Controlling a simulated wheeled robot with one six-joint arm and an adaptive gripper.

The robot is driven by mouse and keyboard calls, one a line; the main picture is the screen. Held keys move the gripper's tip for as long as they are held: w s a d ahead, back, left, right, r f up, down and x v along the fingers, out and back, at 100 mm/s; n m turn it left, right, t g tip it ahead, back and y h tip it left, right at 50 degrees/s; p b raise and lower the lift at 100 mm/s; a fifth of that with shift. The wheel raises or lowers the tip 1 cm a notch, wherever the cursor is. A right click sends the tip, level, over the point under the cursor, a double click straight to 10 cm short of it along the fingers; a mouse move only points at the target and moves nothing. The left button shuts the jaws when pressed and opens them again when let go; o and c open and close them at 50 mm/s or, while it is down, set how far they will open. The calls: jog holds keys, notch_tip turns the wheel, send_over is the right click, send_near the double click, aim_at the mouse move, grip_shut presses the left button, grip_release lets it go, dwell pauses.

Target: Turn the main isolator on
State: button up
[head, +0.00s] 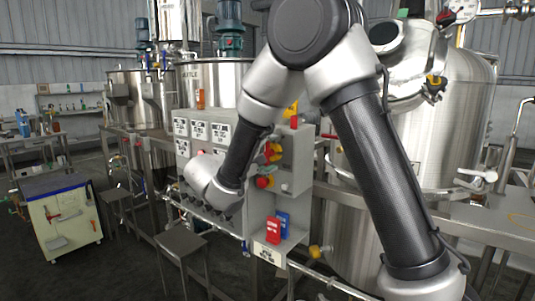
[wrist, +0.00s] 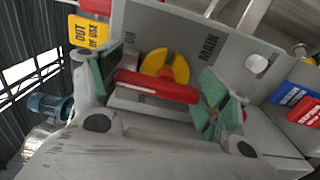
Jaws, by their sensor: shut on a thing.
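The main isolator shows in the wrist view as a red bar handle (wrist: 155,88) across a yellow disc (wrist: 166,65) on a grey panel, with dark lettering that reads "MAIN" beside it. The handle lies nearly crosswise in that picture, tilted slightly down to the right. My gripper (wrist: 158,92) has its green-padded fingers at the two ends of the handle and is shut on it.
A yellow "OUT OF USE" tag (wrist: 88,33) is close to the left finger. Blue (wrist: 295,95) and red (wrist: 304,115) tags are to the right. The cabinet side carries other red and yellow switches (head: 272,152). A stool (head: 182,243) stands in front, and steel tanks (head: 455,120) stand behind.

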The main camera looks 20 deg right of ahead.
jog(key=o, duration=1)
jog(key=shift+o, duration=0.2)
jog(key=v, duration=1.2)
